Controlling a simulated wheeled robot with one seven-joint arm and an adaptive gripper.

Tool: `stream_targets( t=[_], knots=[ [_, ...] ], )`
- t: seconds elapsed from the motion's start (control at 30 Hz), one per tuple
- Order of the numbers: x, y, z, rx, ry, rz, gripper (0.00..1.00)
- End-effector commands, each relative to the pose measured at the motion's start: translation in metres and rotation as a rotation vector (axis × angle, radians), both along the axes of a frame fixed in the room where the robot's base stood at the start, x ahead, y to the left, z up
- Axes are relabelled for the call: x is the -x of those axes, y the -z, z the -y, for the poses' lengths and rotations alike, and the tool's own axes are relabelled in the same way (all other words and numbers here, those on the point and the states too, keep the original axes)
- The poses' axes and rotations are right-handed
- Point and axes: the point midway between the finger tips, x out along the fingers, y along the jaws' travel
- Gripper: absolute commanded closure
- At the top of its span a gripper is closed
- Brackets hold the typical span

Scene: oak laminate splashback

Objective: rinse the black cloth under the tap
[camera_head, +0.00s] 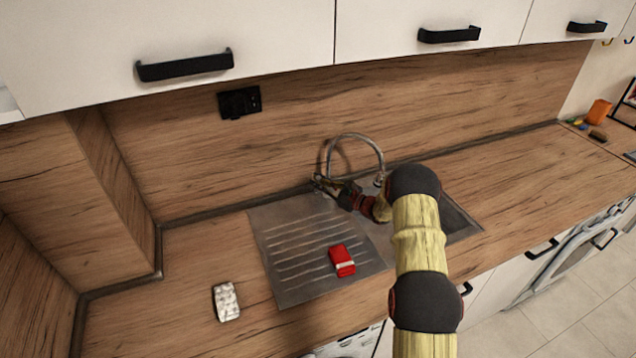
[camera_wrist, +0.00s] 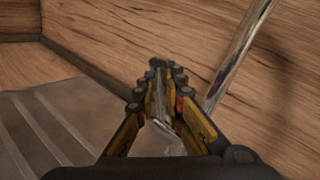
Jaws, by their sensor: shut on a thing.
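The chrome tap (camera_head: 357,136) arches over the sink at the back wall. Part of its pipe also crosses the wrist view (camera_wrist: 237,55). My gripper (camera_head: 320,182) is beside the tap, over the back of the drainer. In the wrist view, my gripper (camera_wrist: 160,78) is shut on a thin grey metal piece (camera_wrist: 160,102) that looks like the tap's lever. The sink basin (camera_head: 460,219) is mostly hidden behind my arm. I cannot make out a black cloth in either view. I see no running water.
A pale speckled block (camera_head: 226,302) lies on the worktop to the left. A black wall socket (camera_head: 239,102) is behind. An orange item (camera_head: 599,112) is far right. The worktop right of the sink is clear.

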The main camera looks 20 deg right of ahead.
Motion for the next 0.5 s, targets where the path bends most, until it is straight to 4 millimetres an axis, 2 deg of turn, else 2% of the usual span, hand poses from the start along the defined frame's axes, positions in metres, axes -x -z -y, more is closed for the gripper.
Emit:
stream_targets(
  t=[0.5],
  knots=[
    [0.016,0.016,-0.001,-0.001,-0.001,0.21,1.0]
  ],
)
